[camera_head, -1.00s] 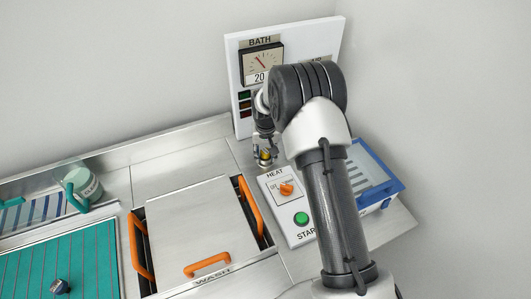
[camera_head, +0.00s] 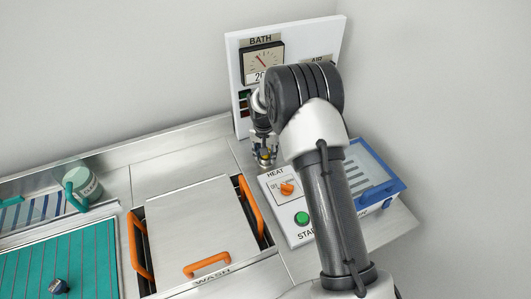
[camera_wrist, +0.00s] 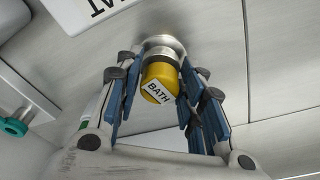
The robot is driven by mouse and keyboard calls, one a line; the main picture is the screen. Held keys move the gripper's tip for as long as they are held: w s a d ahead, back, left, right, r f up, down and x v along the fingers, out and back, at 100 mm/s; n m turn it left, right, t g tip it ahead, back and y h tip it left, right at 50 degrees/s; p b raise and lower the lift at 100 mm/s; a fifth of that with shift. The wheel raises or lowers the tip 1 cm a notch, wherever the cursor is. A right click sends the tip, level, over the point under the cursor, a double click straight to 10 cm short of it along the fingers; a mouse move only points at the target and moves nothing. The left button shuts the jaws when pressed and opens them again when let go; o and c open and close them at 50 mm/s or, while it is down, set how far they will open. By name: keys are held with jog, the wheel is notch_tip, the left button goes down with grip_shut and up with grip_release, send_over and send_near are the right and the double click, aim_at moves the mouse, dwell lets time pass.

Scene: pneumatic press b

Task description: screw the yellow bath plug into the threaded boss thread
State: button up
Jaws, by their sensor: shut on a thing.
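The yellow bath plug (camera_wrist: 160,80) has a white BATH label and sits between the blue-padded fingers of my gripper (camera_wrist: 157,86) in the wrist view. My gripper is shut on it. Directly behind the plug is the round silver threaded boss (camera_wrist: 165,44); the plug appears lined up with it, but its thread is hidden and I cannot tell how deep it sits. In the head view my gripper (camera_head: 264,146) points down beside the control panel, with a small bit of the yellow plug (camera_head: 265,154) showing between the fingers.
The gauge board (camera_head: 236,60) stands close behind my gripper. The control panel (camera_head: 296,228) with an orange knob and green button is just right of it. A blue-rimmed tray (camera_head: 400,186) stands further right. The lidded wash basin (camera_head: 195,222) with orange handles is at left.

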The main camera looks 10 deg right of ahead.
jog(key=shift+w+r, duration=0.2)
jog(key=shift+w, duration=0.1)
jog(key=shift+m, duration=0.9)
jog(key=o, duration=0.6)
jog(key=shift+d, duration=0.1)
jog(key=o, duration=0.5)
jog(key=shift+s+f, duration=0.15)
jog(key=shift+f, duration=0.05)
jog(key=shift+c, duration=0.2)
notch_tip(320, 180, up, 12)
jog(key=s+a, duration=0.1)
jog(key=shift+s, duration=0.25)
